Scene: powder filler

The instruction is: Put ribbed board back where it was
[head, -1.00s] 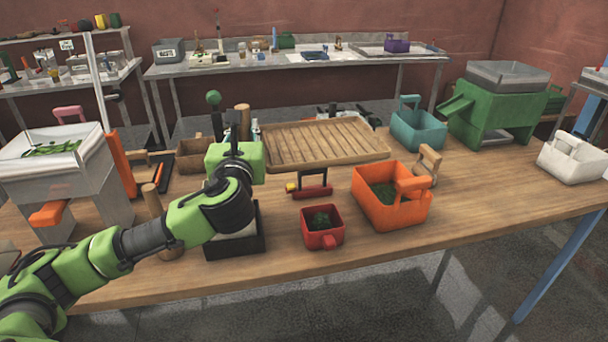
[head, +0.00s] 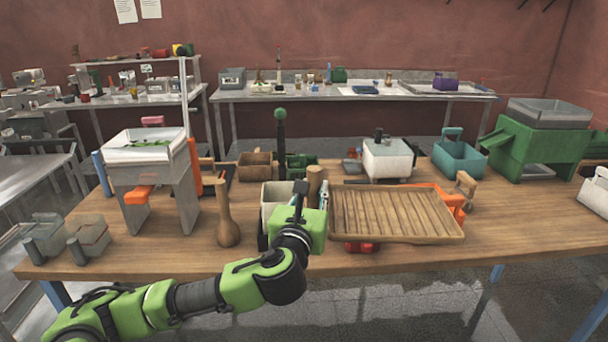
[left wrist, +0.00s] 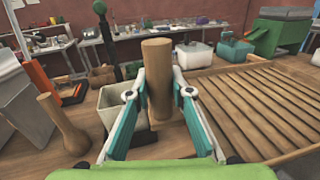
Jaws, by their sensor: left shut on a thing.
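The ribbed board (head: 395,214) is a light wooden tray with raised rims and parallel ridges. It hangs roughly level above the front right of the bench. My left gripper (head: 317,196) is at its left end, shut on an upright wooden cylinder (head: 314,182) that appears to be the board's handle. In the left wrist view, the teal fingers (left wrist: 157,84) close on both sides of this handle (left wrist: 157,65), and the board (left wrist: 262,100) extends to the right. The board hides most of an orange bin (head: 452,200) and a red container (head: 362,246). My right gripper is not in view.
A wooden pestle (head: 228,220) stands left of my gripper, near a cream container (head: 276,196). A white tub (head: 388,158), teal bin (head: 460,155) and green machine (head: 538,140) stand behind. A grey hopper stand (head: 160,185) is left. Bare bench shows along the front edge.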

